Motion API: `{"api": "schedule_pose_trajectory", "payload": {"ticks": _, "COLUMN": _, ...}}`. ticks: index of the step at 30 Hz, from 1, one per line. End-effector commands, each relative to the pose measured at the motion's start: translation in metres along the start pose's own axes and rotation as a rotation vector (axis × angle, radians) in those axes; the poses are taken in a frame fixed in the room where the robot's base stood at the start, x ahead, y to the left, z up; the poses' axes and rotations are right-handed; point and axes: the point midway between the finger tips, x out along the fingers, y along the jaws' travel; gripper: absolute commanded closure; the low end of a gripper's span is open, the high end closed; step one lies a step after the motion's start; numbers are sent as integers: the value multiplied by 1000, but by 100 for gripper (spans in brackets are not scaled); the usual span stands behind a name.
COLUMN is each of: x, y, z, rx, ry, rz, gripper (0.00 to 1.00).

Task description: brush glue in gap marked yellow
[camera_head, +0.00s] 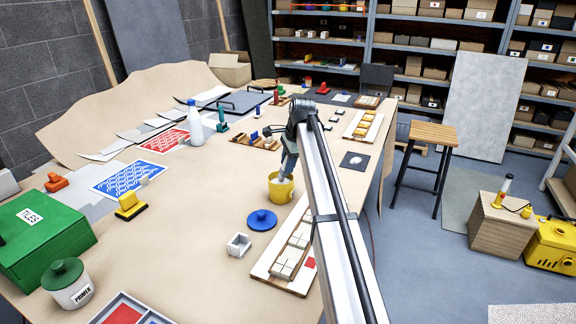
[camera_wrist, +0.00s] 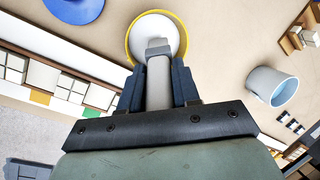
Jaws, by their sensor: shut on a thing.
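My gripper (camera_head: 289,150) is shut on the grey handle of a brush (camera_wrist: 158,82), pointing down over the yellow glue pot (camera_head: 281,190). In the wrist view the pot (camera_wrist: 129,50) holds white glue (camera_wrist: 148,26). The brush's end is over or in the glue; contact cannot be told. The mosaic panel (camera_head: 262,267), with pale tiles in a row, lies nearer than the pot, partly behind my arm. In the wrist view the panel (camera_wrist: 72,66) shows a yellow-orange mark (camera_wrist: 40,97) and a green mark (camera_wrist: 88,112). A red mark (camera_head: 310,263) shows in the head view.
A blue lid (camera_head: 262,220) and small white holder (camera_head: 238,245) lie near the pot. A pale cup (camera_wrist: 271,86) stands on its other side. A white bottle (camera_head: 195,125), wooden rack (camera_head: 268,146) and second panel (camera_head: 362,124) stand farther off.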

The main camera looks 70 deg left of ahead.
Motion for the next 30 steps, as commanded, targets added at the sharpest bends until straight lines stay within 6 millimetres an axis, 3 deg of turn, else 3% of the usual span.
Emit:
{"api": "schedule_pose_trajectory", "payload": {"ticks": 24, "x": -52, "y": -13, "z": 7, "rx": 0, "ry": 0, "rz": 0, "gripper": 99}}
{"api": "schedule_pose_trajectory", "payload": {"ticks": 30, "x": -57, "y": -14, "z": 8, "rx": 0, "ry": 0, "rz": 0, "gripper": 99}}
